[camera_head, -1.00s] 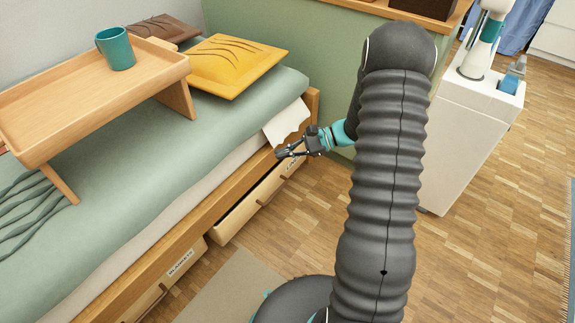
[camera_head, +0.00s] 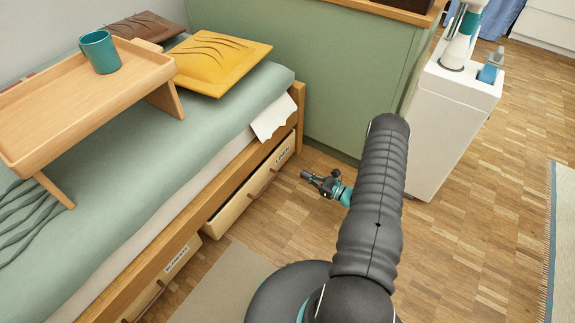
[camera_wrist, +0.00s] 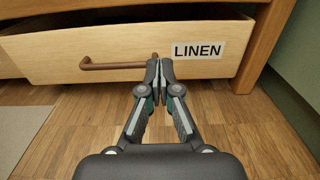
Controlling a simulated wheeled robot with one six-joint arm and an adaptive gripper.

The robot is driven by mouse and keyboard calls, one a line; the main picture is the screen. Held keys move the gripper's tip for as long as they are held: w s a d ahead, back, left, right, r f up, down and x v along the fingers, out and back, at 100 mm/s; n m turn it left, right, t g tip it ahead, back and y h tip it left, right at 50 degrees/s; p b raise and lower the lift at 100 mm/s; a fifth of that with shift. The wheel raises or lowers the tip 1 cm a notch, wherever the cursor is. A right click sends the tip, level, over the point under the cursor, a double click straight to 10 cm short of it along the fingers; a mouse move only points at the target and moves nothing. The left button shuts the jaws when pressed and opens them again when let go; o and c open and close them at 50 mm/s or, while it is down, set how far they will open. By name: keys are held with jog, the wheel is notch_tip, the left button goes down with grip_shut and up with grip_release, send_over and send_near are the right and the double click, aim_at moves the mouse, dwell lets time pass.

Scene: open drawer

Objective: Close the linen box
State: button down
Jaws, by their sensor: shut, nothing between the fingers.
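The linen box (camera_head: 237,201) is a light wooden drawer under the bed, with a label reading LINEN and a brown bar handle. In the head view its front stands out a little from the bed frame. In the wrist view the linen box (camera_wrist: 60,65) spans the top, with its handle (camera_wrist: 112,65) left of the label (camera_wrist: 198,50). My gripper (camera_head: 306,176) is shut and empty, out over the floor to the right of the box. In the wrist view my gripper's fingertips (camera_wrist: 159,66) point at the box front, near the handle's right end; I cannot tell whether they touch it.
A second labelled drawer (camera_head: 165,278) sits under the bed nearer me. The bed's wooden post (camera_wrist: 268,45) stands right of the linen box. A green cabinet (camera_head: 330,80) and a white unit (camera_head: 440,120) are behind. Wooden floor in front is clear beside a beige rug (camera_head: 225,285).

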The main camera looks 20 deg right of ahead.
aim_at(272, 158)
jog(key=x, duration=1.3)
jog(key=shift+w+a+p, duration=0.25)
jog(key=shift+p, duration=0.15)
